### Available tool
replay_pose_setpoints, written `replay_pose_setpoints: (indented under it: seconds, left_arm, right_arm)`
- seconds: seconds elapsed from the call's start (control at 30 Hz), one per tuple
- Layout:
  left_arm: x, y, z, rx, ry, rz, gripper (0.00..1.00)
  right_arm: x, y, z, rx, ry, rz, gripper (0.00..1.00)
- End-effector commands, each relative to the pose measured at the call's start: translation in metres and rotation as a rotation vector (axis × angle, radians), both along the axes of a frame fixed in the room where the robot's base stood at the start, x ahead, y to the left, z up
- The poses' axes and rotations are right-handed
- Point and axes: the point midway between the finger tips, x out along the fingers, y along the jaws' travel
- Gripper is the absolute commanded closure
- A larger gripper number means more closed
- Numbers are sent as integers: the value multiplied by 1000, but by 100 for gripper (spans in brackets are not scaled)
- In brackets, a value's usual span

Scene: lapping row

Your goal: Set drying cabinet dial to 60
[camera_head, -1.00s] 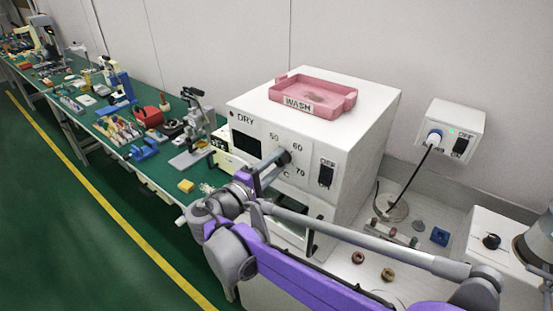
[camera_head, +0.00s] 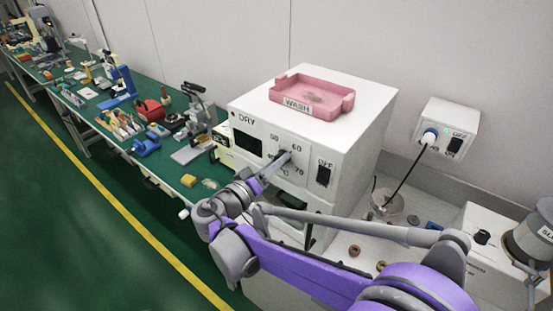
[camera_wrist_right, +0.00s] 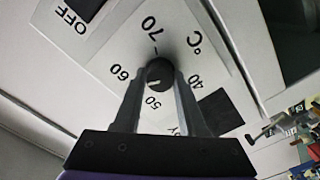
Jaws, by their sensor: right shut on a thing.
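The drying cabinet (camera_head: 350,125) is a white box marked DRY, with a dark window and a dial plate on its front. In the head view my right gripper (camera_head: 282,160) is at the dial and hides most of it. In the right wrist view the dark round dial knob (camera_wrist_right: 159,72) sits between the two fingertips, and my right gripper (camera_wrist_right: 160,80) is shut on it. The scale reads 40, 50, 60, 70 °C around the knob. A pale mark shows on the knob's lower left, seemingly between 50 and 60; its exact setting is unclear. My left gripper is out of view.
A pink WASH tray (camera_head: 310,98) lies on top of the cabinet. An OFF switch (camera_head: 324,174) is right of the dial. A wall box (camera_head: 448,130) with a plug and cable is at the right. A green bench (camera_head: 110,92) with tools runs off left.

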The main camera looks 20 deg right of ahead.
Motion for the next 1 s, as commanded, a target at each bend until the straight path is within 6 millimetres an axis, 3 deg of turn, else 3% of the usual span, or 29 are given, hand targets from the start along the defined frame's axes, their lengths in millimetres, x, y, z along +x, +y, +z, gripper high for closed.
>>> replay_pose_setpoints:
  seconds: [0.4,0.97,1.0]
  left_arm:
    - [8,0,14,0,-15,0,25]
    - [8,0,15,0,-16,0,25]
    - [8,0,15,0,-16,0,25]
  right_arm:
    - [0,0,0,125,-158,0,100]
    - [0,0,-1,143,-181,0,100]
    - [0,0,-1,143,-181,0,58]
